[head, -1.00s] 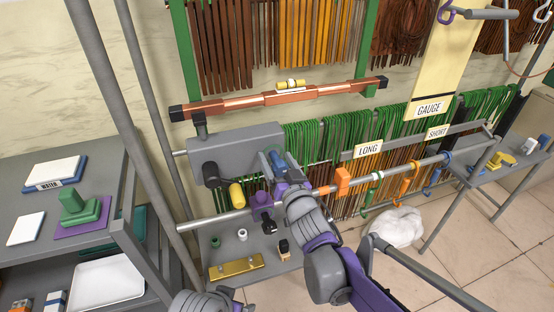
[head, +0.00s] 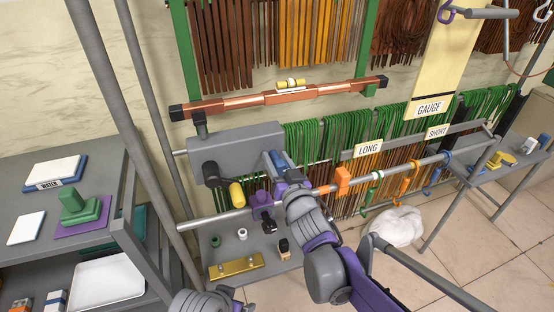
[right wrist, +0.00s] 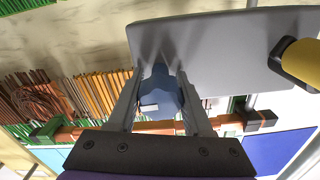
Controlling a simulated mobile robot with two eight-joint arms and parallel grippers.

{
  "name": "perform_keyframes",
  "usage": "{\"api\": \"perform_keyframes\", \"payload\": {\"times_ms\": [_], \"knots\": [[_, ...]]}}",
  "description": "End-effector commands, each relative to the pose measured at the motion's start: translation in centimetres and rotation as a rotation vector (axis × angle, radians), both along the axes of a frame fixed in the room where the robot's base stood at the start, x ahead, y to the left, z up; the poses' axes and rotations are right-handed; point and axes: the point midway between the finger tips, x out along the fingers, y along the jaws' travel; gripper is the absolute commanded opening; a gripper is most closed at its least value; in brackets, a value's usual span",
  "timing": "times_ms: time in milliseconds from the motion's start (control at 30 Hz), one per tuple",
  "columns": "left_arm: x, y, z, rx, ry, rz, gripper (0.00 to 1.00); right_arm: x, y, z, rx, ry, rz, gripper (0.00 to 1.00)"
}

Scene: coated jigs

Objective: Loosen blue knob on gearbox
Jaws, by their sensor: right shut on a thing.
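The gearbox (head: 232,150) is a grey box on a rail in the middle of the head view. It also shows as a grey slab across the top of the right wrist view (right wrist: 215,50). The blue knob (right wrist: 160,98) is at the gearbox's edge, between the two fingers of my right gripper (right wrist: 160,85). In the head view my right gripper (head: 275,163) is at the right end of the gearbox, and the knob is mostly hidden by the fingers. The fingers are shut on the knob.
A black crank with a yellow handle (head: 237,195) sticks out of the gearbox front, left of my gripper. A purple clamp (head: 262,198) and an orange clamp (head: 342,181) sit on the steel rail below. A grey shelf (head: 215,262) holds small parts and a brass bar.

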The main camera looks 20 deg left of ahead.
Motion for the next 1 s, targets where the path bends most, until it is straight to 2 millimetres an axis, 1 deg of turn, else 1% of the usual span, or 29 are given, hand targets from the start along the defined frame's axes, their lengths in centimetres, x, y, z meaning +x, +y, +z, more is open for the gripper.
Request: {"api": "perform_keyframes", "payload": {"times_ms": [267, 1000], "knots": [[0.1, 0.0, 0.3, 0.000, -0.001, 0.000, 0.87, 0.0, 0.1, 0.1, -0.143, -0.097, 0.000, 0.00], [0.5, 0.0, 2.2, 0.000, -0.009, 0.000, 0.87, -0.1, 0.2, 0.1, -0.723, -0.489, 0.000, 0.00]]}}
